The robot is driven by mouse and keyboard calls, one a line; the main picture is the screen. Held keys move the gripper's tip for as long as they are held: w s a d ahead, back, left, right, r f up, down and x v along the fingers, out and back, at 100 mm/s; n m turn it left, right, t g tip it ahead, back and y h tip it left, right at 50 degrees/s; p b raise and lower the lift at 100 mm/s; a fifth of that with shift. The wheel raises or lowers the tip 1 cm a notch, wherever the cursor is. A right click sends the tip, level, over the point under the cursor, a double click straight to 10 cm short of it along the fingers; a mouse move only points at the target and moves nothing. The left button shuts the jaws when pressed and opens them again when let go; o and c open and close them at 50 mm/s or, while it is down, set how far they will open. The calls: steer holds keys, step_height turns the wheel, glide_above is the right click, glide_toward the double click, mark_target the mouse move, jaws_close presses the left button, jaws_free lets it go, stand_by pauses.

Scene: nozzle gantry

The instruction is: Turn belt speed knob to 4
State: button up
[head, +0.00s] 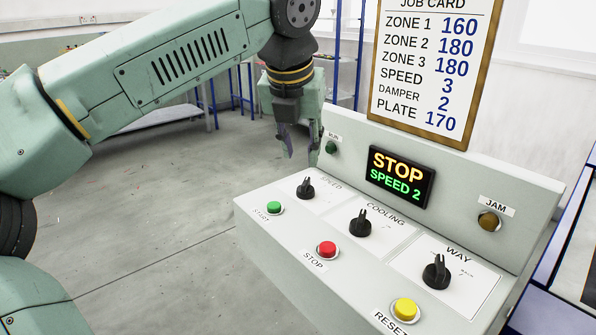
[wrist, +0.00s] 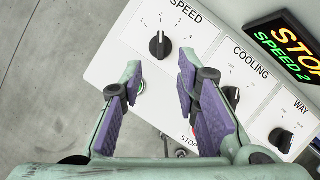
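The black speed knob (head: 305,189) is on the left of the sloped panel, under the label SPEED. In the wrist view the knob (wrist: 160,46) shows a white pointer mark aimed up the picture toward the 2 on its dial. The display (head: 400,176) reads STOP and SPEED 2. My gripper (head: 299,143) hangs above the panel near the knob, behind it in the head view. In the wrist view my gripper (wrist: 159,73) is open, with purple-padded fingers apart and nothing between them. The knob lies just beyond the fingertips, not touched.
Cooling knob (head: 360,223) and way knob (head: 436,272) are to the right. Green start (head: 274,208), red stop (head: 327,250) and yellow reset (head: 404,310) buttons line the front. The job card (head: 430,70) lists speed 3. Open floor (head: 150,220) lies left of the console.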

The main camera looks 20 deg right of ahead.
mark_target(305, 181)
steer(key=p+x, duration=0.1)
steer(key=x, duration=0.7)
steer(key=shift+w+d+f, duration=0.1)
steer(key=shift+d+f, duration=0.05)
steer(key=shift+f, duration=0.15)
steer(key=shift+c, duration=0.5)
jaws_close()
